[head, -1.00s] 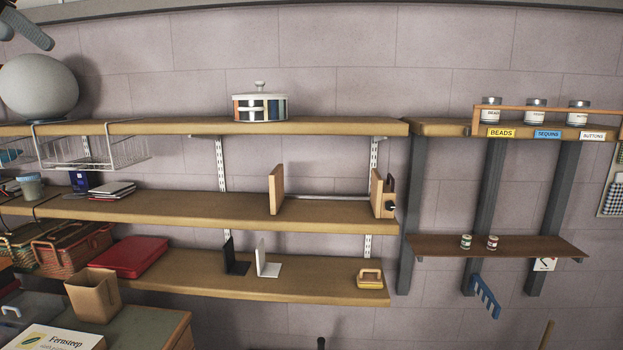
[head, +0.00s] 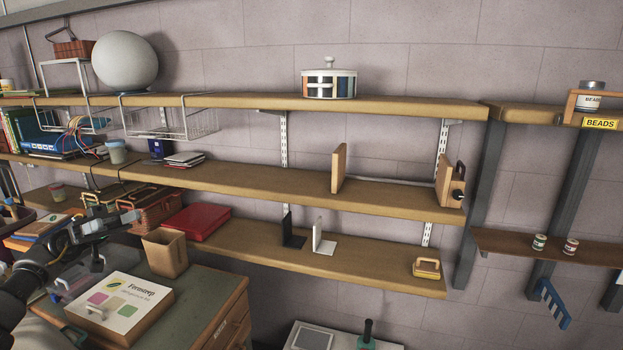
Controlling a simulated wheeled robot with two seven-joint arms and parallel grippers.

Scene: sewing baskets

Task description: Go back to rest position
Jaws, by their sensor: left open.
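My left gripper (head: 112,236) is dark and shows at the lower left, its arm coming in from the left edge. It is open, and I see nothing between its fingers. In the picture it lies over the area in front of the lower shelf, left of the tan open box (head: 165,252) and above the Fernstep box (head: 122,305). Whether it touches anything there I cannot tell. My right gripper is not in view.
A green-topped cabinet (head: 205,290) stands below the gripper. Wicker baskets (head: 158,212) and a red case (head: 196,222) sit on the lower shelf (head: 370,272). A white-topped unit (head: 312,338) is at the bottom centre.

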